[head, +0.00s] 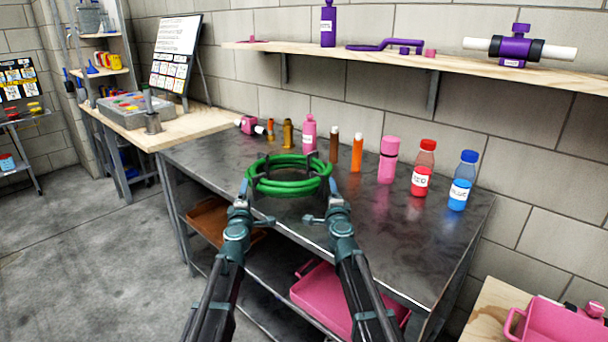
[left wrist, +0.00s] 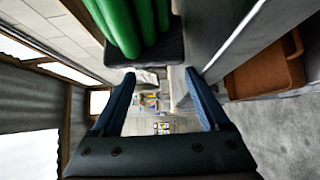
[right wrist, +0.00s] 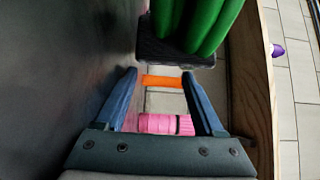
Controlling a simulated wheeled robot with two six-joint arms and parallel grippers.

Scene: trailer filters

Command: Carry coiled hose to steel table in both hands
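The green coiled hose (head: 289,174) shows in the head view at the steel table's (head: 400,240) near edge, in a dark holder with upright prongs. I cannot tell whether the holder rests on the table. My left gripper (head: 241,192) is at the coil's near left, and my right gripper (head: 328,215) is at its near right. In the left wrist view the hose (left wrist: 135,22) is beyond the parted fingers (left wrist: 160,72), with nothing seen between them. In the right wrist view the hose (right wrist: 195,22) is likewise beyond the parted fingers (right wrist: 160,74).
Several bottles, including a pink one (head: 388,160), a red one (head: 422,170) and a blue one (head: 462,182), line the table's back. A wall shelf (head: 450,65) hangs above. A pink bin (head: 330,298) is on the lower shelf. The tabletop's front right is clear.

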